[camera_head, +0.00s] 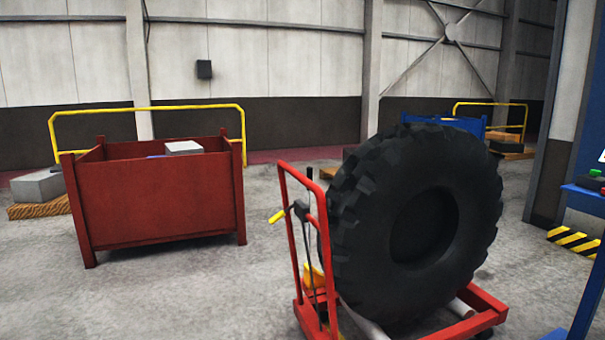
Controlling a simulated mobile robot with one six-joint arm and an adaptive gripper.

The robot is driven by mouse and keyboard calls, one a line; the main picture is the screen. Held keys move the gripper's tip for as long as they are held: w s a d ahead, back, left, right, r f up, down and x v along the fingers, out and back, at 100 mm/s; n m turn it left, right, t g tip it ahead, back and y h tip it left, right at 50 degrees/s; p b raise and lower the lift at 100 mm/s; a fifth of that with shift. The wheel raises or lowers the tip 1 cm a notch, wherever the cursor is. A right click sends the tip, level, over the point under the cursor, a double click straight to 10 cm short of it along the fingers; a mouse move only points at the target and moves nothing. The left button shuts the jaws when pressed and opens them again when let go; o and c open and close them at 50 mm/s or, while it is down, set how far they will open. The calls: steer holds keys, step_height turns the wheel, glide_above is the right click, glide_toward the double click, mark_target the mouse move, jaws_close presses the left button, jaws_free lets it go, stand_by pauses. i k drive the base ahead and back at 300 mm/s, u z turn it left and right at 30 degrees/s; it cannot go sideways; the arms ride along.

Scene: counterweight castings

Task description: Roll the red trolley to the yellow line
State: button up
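The red trolley (311,240) stands in the centre foreground, with a tall tubular handle frame at its left and a low base cut off by the bottom edge. A large black tyre (345,222) stands upright on it and hides much of the base. A lever with a yellow grip (277,216) sticks out left of the handle frame. No plain yellow floor line shows; a yellow and black striped marking (573,241) is at the right. My gripper is not in view.
A red metal bin (160,205) with grey blocks stands at the left, before a yellow rail (150,108). A grey block on a wooden pallet (40,208) is beside it. A blue bin (470,127) is behind the tyre. A blue bench (585,200) stands at the right. Floor between red bin and trolley is clear.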

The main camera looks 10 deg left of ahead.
mark_target(405, 226)
steer(key=i, duration=0.85)
steer(key=u, duration=0.05)
